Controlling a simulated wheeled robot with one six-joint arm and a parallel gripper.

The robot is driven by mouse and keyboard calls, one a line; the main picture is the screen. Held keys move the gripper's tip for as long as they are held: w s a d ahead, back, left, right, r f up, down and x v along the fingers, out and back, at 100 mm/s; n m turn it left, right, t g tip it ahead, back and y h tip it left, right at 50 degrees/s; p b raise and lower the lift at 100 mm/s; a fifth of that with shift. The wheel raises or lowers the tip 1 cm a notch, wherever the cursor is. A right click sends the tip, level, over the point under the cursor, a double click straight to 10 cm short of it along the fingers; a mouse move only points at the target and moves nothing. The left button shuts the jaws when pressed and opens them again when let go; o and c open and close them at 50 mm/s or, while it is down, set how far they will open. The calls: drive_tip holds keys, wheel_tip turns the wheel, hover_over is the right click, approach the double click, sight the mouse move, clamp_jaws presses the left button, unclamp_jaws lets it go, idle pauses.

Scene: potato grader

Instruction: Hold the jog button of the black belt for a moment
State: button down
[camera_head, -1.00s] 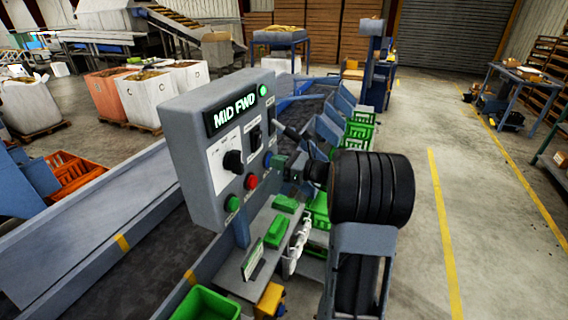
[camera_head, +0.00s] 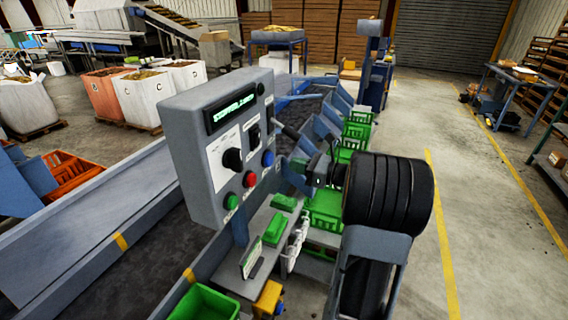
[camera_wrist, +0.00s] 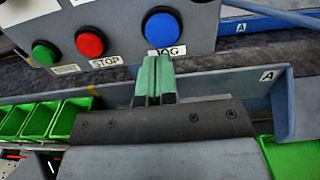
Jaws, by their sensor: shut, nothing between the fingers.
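The grey control box (camera_head: 190,155) stands over the black belt (camera_head: 110,270). On its face are a blue jog button (camera_head: 267,158), a red stop button (camera_head: 249,179) and a green button (camera_head: 231,202). The wrist view shows the blue button (camera_wrist: 162,27) above a label reading JOG. My gripper (camera_wrist: 157,60) is shut and empty, its green fingertips just below the blue button in that picture and covering part of the label. In the head view my gripper (camera_head: 288,168) is right of the button, apart from the box. The display (camera_head: 236,108) appears to read STOPPED, with smaller text unclear.
A black knob (camera_head: 232,159) and a lever (camera_head: 287,131) are also on the box. A shelf (camera_head: 245,250) with green blocks sits below. Green crates (camera_head: 326,208) line the grader behind my arm. Open floor (camera_head: 490,230) lies to the right.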

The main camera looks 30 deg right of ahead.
drive_tip(key=b+v, duration=0.1)
drive_tip(key=v, duration=0.6)
drive_tip(key=shift+d+f, duration=0.15)
idle(1.1)
drive_tip(key=s+a+f+n+g+h, duration=0.6)
drive_tip(key=s+a+f+n+g, duration=0.2)
drive_tip(key=a+f+n+g, duration=0.45)
drive_tip(key=s+a+r+n+t+h, duration=0.2)
drive_tip(key=s+a+r+n+h, duration=0.2)
drive_tip(key=a+n, duration=0.5)
drive_tip(key=r+n+h, duration=0.1)
drive_tip(key=n, duration=0.5)
drive_tip(key=shift+s+a+r+n, duration=0.25)
drive_tip(key=shift+a+r+n, duration=0.1)
drive_tip(key=shift+t, duration=0.25)
